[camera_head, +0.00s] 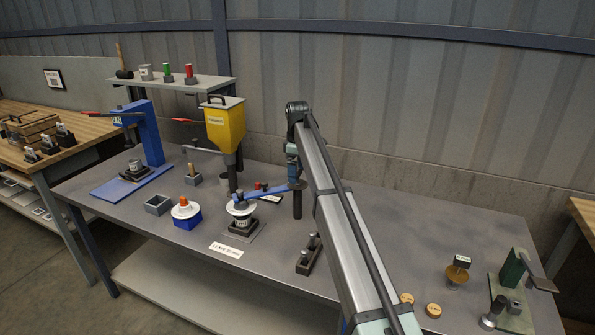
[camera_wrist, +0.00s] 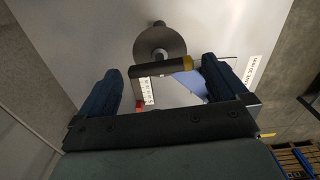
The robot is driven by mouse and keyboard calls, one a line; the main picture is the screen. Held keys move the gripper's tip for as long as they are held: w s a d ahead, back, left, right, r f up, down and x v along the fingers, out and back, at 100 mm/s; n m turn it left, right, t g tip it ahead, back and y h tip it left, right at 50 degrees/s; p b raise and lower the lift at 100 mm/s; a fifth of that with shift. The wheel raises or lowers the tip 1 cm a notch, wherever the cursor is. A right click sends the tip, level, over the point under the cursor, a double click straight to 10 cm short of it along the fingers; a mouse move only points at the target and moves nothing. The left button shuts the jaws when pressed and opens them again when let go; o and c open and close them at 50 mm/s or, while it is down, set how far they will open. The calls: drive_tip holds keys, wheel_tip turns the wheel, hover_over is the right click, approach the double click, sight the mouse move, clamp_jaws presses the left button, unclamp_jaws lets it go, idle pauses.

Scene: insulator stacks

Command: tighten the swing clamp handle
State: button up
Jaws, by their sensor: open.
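The blue swing clamp arm (camera_head: 266,192) reaches from a round disc (camera_head: 298,184) on a dark post (camera_head: 297,206) leftward over a white insulator stack (camera_head: 240,209). In the wrist view, a dark bar with a yellow end (camera_wrist: 165,70), seemingly the clamp handle, lies across the gap between my fingers, below the grey disc (camera_wrist: 160,45). A blue patch (camera_wrist: 188,86), likely the clamp arm, shows beyond it. My gripper (camera_wrist: 157,85) is open, with one finger on each side of the bar. Contact cannot be told. In the head view, my wrist hides the fingertips.
A yellow hopper (camera_head: 225,124) stands behind the stack. A blue press (camera_head: 148,135) is at the left. A blue block with a white disc (camera_head: 186,213) sits left of the stack. A dark slotted block (camera_head: 309,254) and a green fixture (camera_head: 513,275) are to the right.

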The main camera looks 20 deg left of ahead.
drive_tip(key=shift+f, duration=0.35)
drive_tip(key=c, duration=0.9)
